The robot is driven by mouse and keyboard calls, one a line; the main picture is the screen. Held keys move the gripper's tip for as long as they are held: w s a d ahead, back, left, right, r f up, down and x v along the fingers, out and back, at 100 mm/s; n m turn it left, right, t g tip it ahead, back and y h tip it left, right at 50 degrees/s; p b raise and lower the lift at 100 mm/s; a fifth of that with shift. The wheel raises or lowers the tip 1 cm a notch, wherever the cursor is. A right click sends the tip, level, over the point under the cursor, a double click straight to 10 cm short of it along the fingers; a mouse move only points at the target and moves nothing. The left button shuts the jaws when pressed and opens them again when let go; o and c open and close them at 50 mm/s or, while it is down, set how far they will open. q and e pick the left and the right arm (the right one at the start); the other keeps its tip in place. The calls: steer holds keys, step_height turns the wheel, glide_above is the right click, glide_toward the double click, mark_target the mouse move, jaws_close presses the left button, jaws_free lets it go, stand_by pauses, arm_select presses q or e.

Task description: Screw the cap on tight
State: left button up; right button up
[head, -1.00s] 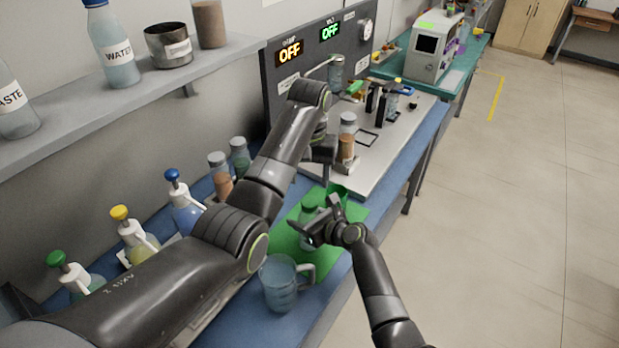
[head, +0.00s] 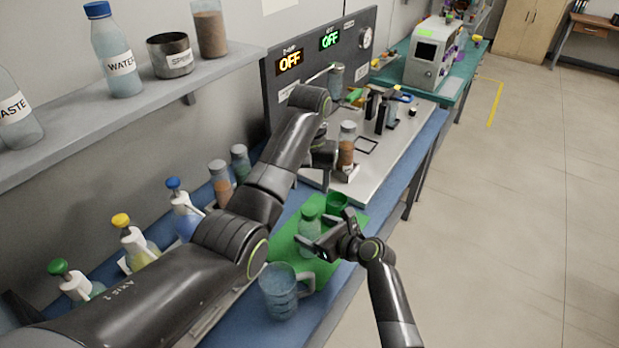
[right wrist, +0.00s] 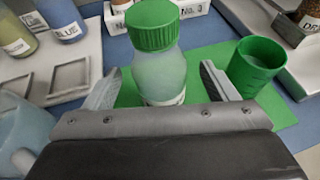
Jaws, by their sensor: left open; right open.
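A clear bottle (head: 309,236) with a green cap (head: 309,212) stands upright on the green mat (head: 284,240). In the right wrist view the ribbed green cap (right wrist: 152,24) sits on the neck of the bottle (right wrist: 160,76); how tight it is cannot be told. My right gripper (head: 322,232) is open beside the bottle. In the right wrist view its fingers (right wrist: 160,88) are spread on either side of the bottle, with gaps to both. My left gripper (head: 324,158) is open, farther back by the metal platform, partly hidden by its own arm.
A green cup (head: 337,201) stands just behind the bottle, close to a right finger in the right wrist view. A glass beaker (head: 280,291) stands in front. A brown-filled bottle (head: 347,146) stands near my left gripper. Several pump bottles line the wall side.

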steer(key=v, duration=1.2)
steer(key=shift+s+d, duration=0.2)
steer(key=shift+d, duration=0.05)
steer(key=shift+r, duration=0.1)
